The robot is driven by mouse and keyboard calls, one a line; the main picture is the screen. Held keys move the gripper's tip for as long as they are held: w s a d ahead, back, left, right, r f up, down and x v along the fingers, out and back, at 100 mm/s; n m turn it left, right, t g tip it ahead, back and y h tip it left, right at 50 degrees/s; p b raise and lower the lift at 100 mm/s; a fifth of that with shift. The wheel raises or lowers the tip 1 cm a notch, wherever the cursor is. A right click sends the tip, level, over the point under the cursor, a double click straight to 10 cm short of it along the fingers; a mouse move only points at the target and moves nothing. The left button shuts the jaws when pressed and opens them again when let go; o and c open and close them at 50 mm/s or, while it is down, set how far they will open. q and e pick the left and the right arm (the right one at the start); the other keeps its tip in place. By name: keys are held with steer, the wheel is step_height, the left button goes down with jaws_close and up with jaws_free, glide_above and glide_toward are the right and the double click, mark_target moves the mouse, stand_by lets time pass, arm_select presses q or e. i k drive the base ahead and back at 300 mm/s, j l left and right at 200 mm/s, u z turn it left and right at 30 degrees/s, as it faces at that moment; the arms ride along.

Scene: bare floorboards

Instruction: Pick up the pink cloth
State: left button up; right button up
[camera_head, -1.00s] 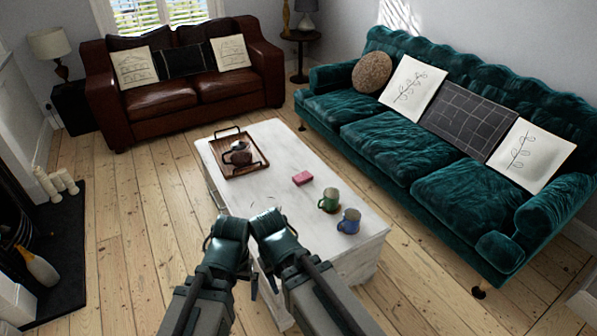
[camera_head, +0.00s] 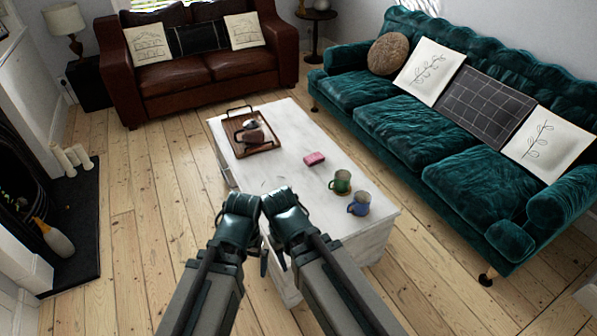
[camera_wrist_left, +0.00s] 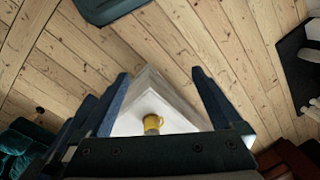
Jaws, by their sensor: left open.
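The pink cloth (camera_head: 314,158) is a small folded block lying on the white coffee table (camera_head: 290,120), right of the tray and behind the mugs. My left gripper (camera_head: 264,262) hangs low at the table's near end, well short of the cloth and apart from it. In the left wrist view, its two dark fingers (camera_wrist_left: 162,88) are spread with nothing between them. That view shows a table corner and a yellow mug (camera_wrist_left: 152,123), but no cloth. My right arm (camera_head: 290,218) folds beside the left one; its fingers are mostly hidden.
A green mug (camera_head: 341,181) and a blue mug (camera_head: 359,204) stand on the table in front of the cloth. A wooden tray (camera_head: 268,147) with a dark pot sits at the far left. A teal sofa (camera_head: 455,165) flanks the right side. Bare floor lies left of the table.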

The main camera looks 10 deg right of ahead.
mark_target(315, 158)
steer(key=i+j+z, duration=0.15)
steer(key=z, duration=1.1)
steer(key=i+j+z, duration=0.1)
steer(key=j+z, duration=0.35)
steer(key=j, duration=0.2)
steer(key=j+z, duration=0.5)
steer(key=j, duration=0.15)
steer(key=k+j, duration=0.1)
steer(key=j, duration=0.95)
steer(key=i+z, duration=0.05)
